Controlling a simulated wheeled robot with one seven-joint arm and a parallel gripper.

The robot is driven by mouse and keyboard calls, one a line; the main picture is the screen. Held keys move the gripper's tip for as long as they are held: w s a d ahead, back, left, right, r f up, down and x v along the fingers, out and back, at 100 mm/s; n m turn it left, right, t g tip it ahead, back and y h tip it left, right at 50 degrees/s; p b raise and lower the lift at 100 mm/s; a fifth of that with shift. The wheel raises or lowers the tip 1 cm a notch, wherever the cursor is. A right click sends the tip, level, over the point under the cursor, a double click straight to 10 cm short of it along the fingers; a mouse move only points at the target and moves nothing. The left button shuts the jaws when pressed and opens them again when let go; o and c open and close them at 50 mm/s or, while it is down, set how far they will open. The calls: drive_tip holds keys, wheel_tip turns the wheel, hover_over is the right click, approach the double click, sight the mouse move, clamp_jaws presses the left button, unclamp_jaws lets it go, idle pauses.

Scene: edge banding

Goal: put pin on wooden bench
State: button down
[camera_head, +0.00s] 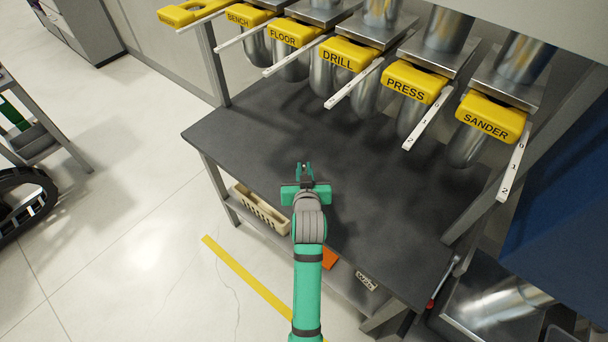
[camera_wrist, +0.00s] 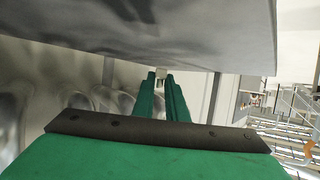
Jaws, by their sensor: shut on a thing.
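My gripper (camera_head: 305,172) is over the dark grey workbench (camera_head: 400,235), near its front edge, with its fingers pointing toward the back. In the wrist view my gripper's green fingers (camera_wrist: 161,78) are close together, shut on a small pale thing (camera_wrist: 161,75) at the tips. It is probably the pin, but too small to make out its shape. The bench top also fills the upper part of the wrist view (camera_wrist: 150,40). Its surface looks dark and smooth; I see no clear wood grain. How far the gripper is above it I cannot tell.
Yellow labelled blocks (camera_head: 350,53) with pale rulers and metal ducts hang along the back of the bench. A cream basket (camera_head: 262,210) and an orange item (camera_head: 329,258) are on the lower shelf. A red-handled tool (camera_head: 431,303) is at the right edge. The bench middle is clear.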

sight(304, 172)
drive_tip(key=shift+w+a+f, duration=0.2)
drive_tip(key=shift+w+f, duration=0.9)
drive_tip(key=shift+f, duration=0.1)
drive_tip(key=shift+w+f, duration=0.15)
drive_tip(key=shift+f, duration=1.5)
drive_tip(key=c, duration=1.7)
unclamp_jaws()
drive_tip(key=shift+f, duration=0.1)
